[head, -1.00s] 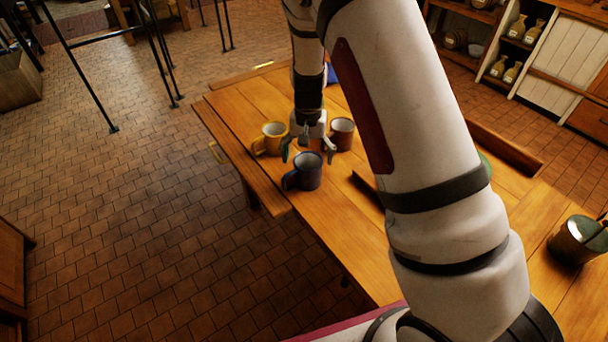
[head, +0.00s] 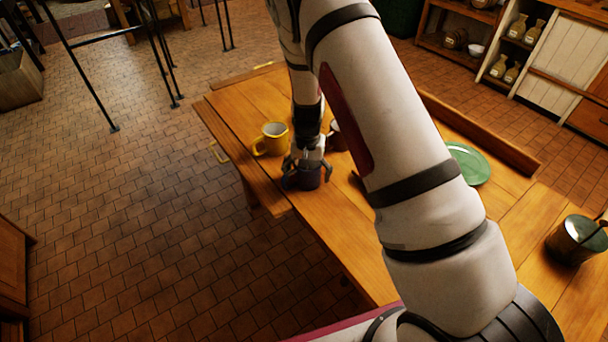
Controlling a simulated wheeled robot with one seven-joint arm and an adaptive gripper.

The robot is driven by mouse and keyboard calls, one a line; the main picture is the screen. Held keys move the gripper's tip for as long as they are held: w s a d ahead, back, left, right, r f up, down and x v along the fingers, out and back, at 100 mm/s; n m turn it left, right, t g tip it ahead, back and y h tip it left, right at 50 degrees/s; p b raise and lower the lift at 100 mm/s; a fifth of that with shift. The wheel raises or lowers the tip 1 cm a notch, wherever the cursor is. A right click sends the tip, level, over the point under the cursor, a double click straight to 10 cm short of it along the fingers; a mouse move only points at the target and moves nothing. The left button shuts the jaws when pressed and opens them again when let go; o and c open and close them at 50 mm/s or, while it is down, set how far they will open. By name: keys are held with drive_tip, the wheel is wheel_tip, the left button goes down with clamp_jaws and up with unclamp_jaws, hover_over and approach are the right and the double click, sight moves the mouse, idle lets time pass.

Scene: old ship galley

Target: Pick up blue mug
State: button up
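The blue mug (head: 309,182) stands upright on the wooden table near its left edge, its top largely hidden by my gripper. My gripper (head: 308,172) points down right over the mug. Its fingers are spread, one at the mug's left side and one at its right. The right finger looks slightly apart from the mug wall; contact on the left cannot be told.
A yellow mug (head: 271,140) stands just behind and left. A brownish mug (head: 336,138) is behind my gripper, mostly hidden by my arm. A green plate (head: 470,165) and a dark bucket (head: 572,243) are farther right on the table (head: 330,225).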

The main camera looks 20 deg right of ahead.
drive_tip(key=c, duration=1)
drive_tip(key=shift+o, duration=0.2)
drive_tip(key=shift+r, duration=0.15)
